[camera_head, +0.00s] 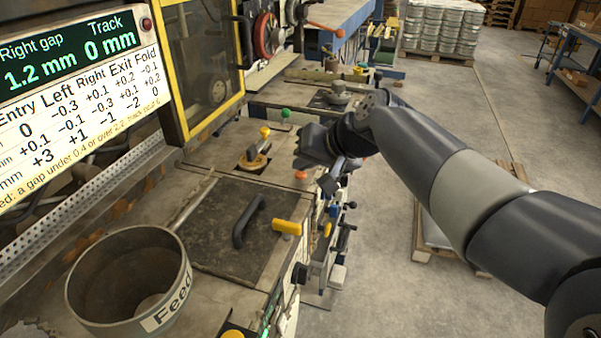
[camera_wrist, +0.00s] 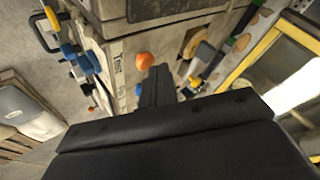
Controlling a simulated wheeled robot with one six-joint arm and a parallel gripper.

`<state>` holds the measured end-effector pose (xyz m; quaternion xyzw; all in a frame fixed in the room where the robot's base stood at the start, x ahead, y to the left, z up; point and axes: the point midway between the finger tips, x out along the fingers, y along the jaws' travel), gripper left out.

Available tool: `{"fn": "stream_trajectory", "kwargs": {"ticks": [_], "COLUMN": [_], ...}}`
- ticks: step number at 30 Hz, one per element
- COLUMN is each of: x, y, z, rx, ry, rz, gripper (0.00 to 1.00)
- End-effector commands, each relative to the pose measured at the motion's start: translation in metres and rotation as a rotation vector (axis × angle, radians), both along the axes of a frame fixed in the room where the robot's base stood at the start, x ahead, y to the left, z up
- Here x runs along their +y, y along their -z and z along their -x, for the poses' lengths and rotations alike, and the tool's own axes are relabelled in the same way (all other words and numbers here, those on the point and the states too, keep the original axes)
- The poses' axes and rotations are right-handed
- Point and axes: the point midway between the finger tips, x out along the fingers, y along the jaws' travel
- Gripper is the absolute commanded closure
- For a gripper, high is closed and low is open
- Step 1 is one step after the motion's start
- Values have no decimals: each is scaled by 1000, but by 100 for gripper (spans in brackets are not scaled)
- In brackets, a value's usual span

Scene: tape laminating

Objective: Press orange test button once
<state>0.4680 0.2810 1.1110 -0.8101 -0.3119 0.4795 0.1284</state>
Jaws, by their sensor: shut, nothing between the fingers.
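The orange test button (camera_wrist: 145,60) is a round dome on the worn machine top in the wrist view, close to the edge with a partly legible "Test" label (camera_wrist: 118,64). It also shows in the head view (camera_head: 301,175), just below my gripper. My gripper (camera_wrist: 159,72) is shut and empty. In the wrist view its fingertips appear just right of and below the button, overlapping it little or not at all. Whether they touch it cannot be told.
A yellow-tipped lever (camera_head: 264,133), a green knob (camera_head: 285,113) and a black handle (camera_head: 248,222) stand on the machine top. A yellow-framed guard (camera_head: 177,75) and a display (camera_head: 66,55) are at left. A round "Feed" pot (camera_head: 90,290) is in front.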

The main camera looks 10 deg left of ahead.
Motion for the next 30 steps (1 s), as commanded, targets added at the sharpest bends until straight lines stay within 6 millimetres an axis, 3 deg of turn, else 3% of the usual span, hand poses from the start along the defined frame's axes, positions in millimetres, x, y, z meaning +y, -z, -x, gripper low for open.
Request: {"fn": "stream_trajectory", "kwargs": {"ticks": [30], "x": [0], "y": [11], "z": [0], "rx": [1], "ry": [-1], "rz": [0], "gripper": [100]}}
